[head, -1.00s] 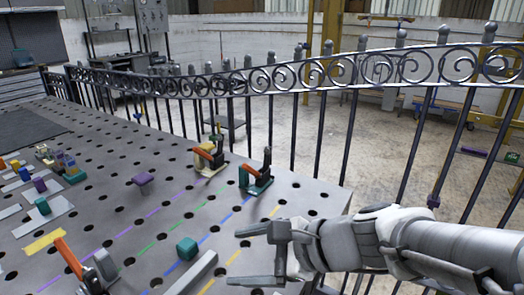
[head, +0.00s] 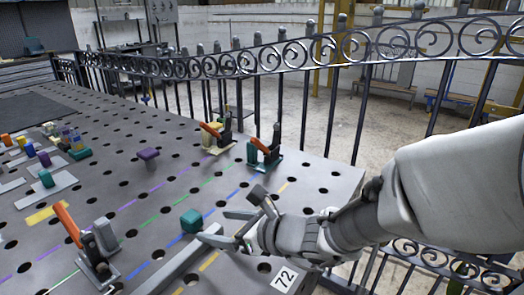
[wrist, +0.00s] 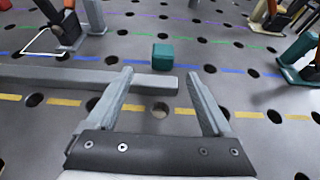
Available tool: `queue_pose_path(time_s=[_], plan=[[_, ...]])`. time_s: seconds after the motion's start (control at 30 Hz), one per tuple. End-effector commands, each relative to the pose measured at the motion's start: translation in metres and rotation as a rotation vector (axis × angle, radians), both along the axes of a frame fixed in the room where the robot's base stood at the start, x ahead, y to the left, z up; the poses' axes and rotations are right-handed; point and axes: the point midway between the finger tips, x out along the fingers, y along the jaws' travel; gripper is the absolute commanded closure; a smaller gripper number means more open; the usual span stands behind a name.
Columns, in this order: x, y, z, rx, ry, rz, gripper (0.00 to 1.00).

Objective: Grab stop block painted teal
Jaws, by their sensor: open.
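A small teal block (head: 191,220) sits on the perforated metal table, by the blue dashed line. It also shows in the wrist view (wrist: 162,56), just beyond my fingertips and roughly centred between them. My gripper (head: 213,225) is open and empty, fingers pointing toward this block; the wrist view shows both fingers apart (wrist: 160,73). I see no contact with the block. Another teal block (head: 46,178) stands on a flat plate at the table's left.
A grey bar (wrist: 60,77) lies in front of the teal block, its end beneath my fingers' span. Orange-handled clamps stand at front left (head: 85,245) and farther back (head: 264,150). A purple knob (head: 148,157) stands mid-table. An iron fence (head: 290,65) borders the table.

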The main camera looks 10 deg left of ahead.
Motion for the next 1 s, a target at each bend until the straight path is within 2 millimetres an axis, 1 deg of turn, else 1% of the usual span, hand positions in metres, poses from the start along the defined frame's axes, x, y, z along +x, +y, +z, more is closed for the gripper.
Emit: queue_pose_path(time_s=[0.03,0.1,0.23,0.47,0.63,0.73,0.83,1.0], plan=[[0.004,0.011,-0.010,0.000,0.002,0.005,0.15],[0.010,0.022,-0.014,0.001,0.002,0.003,0.15],[0.019,0.037,-0.020,0.000,0.000,0.003,0.15],[0.026,0.049,-0.024,0.000,0.001,0.002,0.15],[0.042,0.069,-0.035,0.001,0.000,0.002,0.15],[0.047,0.079,-0.039,0.000,0.000,0.002,0.15],[0.049,0.084,-0.040,0.000,0.000,0.001,0.15],[0.050,0.085,-0.039,0.000,-0.001,0.000,0.15]])
